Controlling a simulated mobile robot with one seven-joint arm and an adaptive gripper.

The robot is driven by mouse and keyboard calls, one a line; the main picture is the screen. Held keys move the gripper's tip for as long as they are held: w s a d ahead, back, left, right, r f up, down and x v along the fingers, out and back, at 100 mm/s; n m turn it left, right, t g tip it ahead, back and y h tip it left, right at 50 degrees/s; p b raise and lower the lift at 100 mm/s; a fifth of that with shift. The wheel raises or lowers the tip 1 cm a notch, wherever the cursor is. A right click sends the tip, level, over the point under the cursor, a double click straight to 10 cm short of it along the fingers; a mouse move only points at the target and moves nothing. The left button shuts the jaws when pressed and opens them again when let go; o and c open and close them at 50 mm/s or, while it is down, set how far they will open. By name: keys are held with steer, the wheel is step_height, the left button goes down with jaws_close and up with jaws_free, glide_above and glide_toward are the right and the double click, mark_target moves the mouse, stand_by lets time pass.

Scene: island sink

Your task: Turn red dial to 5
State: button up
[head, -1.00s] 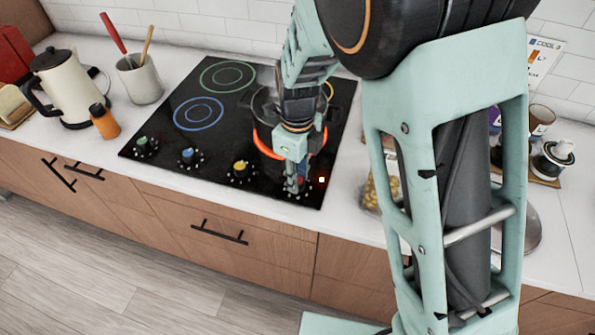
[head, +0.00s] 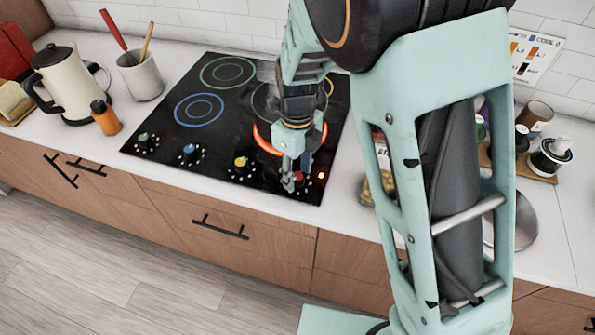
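The red dial (head: 299,177) is at the front right of the black cooktop (head: 215,150). Only a bit of red shows beside my gripper, and its pointer and most of its number marks are hidden. My gripper (head: 291,183) points down at the red dial, with its fingers at or just in front of it. I cannot tell whether the fingers touch the dial or how far they are apart. A small red light (head: 321,175) glows right of the dial. An orange-red burner ring (head: 262,142) glows behind my gripper.
Green (head: 144,138), blue (head: 190,150) and yellow (head: 241,163) dials line the cooktop's front edge to the left. A kettle (head: 68,85), orange bottle (head: 105,118) and utensil cup (head: 141,76) stand farther left. Jars (head: 549,158) stand at the right.

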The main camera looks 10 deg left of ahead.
mark_target(297, 176)
step_height(297, 176, up, 12)
stand_by(0.7)
steer(key=shift+d, duration=0.1)
